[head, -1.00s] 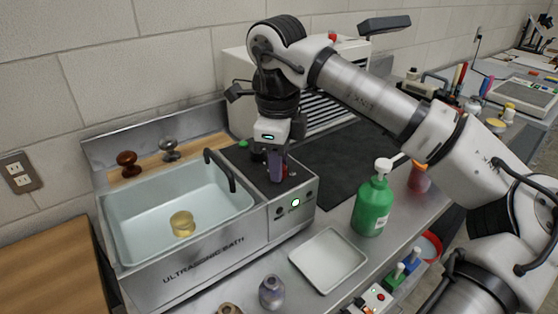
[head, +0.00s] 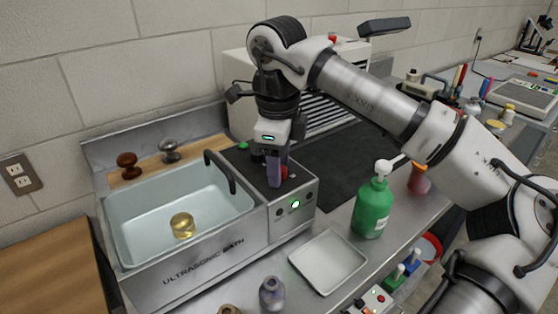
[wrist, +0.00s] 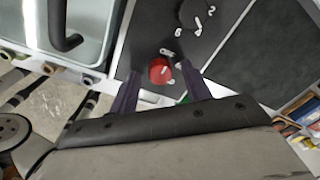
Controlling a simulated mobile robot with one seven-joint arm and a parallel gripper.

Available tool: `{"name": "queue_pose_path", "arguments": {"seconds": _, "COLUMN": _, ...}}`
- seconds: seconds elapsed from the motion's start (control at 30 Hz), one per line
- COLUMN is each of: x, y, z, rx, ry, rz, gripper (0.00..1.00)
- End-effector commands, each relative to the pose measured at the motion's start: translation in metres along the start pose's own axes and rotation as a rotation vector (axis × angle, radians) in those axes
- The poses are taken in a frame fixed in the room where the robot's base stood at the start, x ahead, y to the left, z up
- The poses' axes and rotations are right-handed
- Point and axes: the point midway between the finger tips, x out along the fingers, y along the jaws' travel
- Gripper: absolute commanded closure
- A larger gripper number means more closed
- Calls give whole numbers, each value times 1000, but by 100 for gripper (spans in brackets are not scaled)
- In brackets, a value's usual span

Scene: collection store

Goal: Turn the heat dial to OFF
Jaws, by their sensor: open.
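A red dial (wrist: 159,70) sits on the dark top of the ultrasonic bath's control box, with small white marks around it; I cannot read them. In the wrist view my gripper (wrist: 160,72) is open, with one purple finger on each side of the red dial. I cannot tell whether the fingers touch it. A black dial (wrist: 195,13) with white numbers lies beyond the red one.
The bath basin (head: 125,215), holding a yellow piece (head: 183,225), is left of the control box. A green pump bottle (head: 372,208) and a white tray (head: 327,261) stand to the right and front.

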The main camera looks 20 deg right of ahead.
Motion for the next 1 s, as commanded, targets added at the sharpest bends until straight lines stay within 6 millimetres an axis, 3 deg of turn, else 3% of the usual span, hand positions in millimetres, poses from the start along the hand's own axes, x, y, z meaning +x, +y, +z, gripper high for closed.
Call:
{"name": "queue_pose_path", "arguments": {"seconds": 0.27, "x": -33, "y": -1, "z": 0, "rx": 1, "ry": 0, "rz": -1, "gripper": 52}}
{"name": "queue_pose_path", "arguments": {"seconds": 0.7, "x": -120, "y": -1, "z": 0, "rx": 1, "ry": 0, "rz": -1, "gripper": 52}}
{"name": "queue_pose_path", "arguments": {"seconds": 0.83, "x": -134, "y": 0, "z": 0, "rx": 0, "ry": 0, "rz": -1, "gripper": 52}}
{"name": "queue_pose_path", "arguments": {"seconds": 1.0, "x": -138, "y": 0, "z": 0, "rx": -1, "ry": 0, "rz": 0, "gripper": 52}}
